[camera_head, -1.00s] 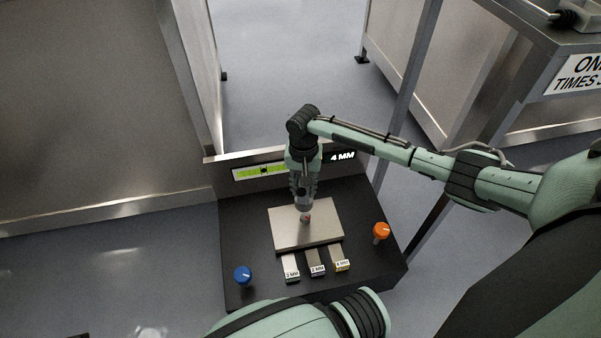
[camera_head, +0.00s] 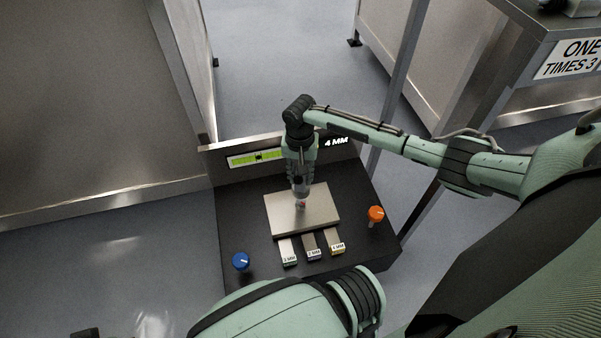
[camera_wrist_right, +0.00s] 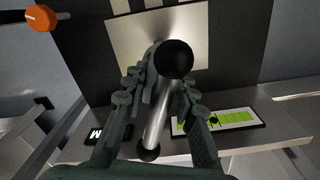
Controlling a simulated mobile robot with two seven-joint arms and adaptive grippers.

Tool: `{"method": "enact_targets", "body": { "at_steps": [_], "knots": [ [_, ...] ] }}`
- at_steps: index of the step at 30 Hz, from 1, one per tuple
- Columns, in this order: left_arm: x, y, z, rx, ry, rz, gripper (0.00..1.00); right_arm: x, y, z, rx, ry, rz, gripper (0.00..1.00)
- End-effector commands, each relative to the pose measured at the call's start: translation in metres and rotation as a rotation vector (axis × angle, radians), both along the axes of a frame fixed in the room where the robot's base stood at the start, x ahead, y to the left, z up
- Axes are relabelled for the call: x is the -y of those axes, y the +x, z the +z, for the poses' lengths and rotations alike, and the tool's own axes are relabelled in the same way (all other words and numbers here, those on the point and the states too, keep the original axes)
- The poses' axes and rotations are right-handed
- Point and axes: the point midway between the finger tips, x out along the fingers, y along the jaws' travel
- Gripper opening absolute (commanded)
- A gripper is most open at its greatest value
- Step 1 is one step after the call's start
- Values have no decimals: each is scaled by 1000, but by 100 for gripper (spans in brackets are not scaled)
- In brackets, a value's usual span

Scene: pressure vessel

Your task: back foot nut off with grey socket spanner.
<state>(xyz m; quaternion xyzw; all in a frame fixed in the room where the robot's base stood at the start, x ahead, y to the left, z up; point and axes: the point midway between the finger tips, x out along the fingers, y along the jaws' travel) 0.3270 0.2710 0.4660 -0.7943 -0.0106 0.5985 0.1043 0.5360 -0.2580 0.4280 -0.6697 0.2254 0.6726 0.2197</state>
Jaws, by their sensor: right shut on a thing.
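My right gripper (camera_head: 301,188) points down over the metal plate (camera_head: 325,214) on the black console. In the right wrist view its fingers are shut on a tool with a silver crossbar (camera_wrist_right: 161,115) that has black ball ends, which looks like the socket spanner's handle. The spanner's lower end is hidden behind the fingers and bar. A small reddish spot (camera_head: 301,203) shows at the gripper's tip by the plate. I cannot make out the foot nut.
The black console (camera_head: 235,215) carries a blue knob (camera_head: 240,261), an orange knob (camera_head: 376,214) and several labelled metal blocks (camera_head: 311,248) before the plate. A green level display (camera_head: 257,157) and a "4 MM" readout (camera_head: 336,142) are behind. A steel post (camera_head: 398,80) stands right of the console.

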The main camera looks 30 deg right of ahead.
Motion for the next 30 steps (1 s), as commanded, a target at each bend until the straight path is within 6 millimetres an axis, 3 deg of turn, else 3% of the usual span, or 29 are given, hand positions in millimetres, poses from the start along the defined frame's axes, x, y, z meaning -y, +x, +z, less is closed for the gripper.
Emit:
{"method": "enact_targets", "body": {
  "at_steps": [5,10,30],
  "knots": [
    [-1,0,-8,-8,2,2,40,-1,1,-10,1,2,0,0],
    [2,3,9,14,2,-1,40,0,1,-21,3,1,-1,0],
    [-2,-11,45,22,28,3,40,-1,1,-64,3,2,0,0]
  ]
}}
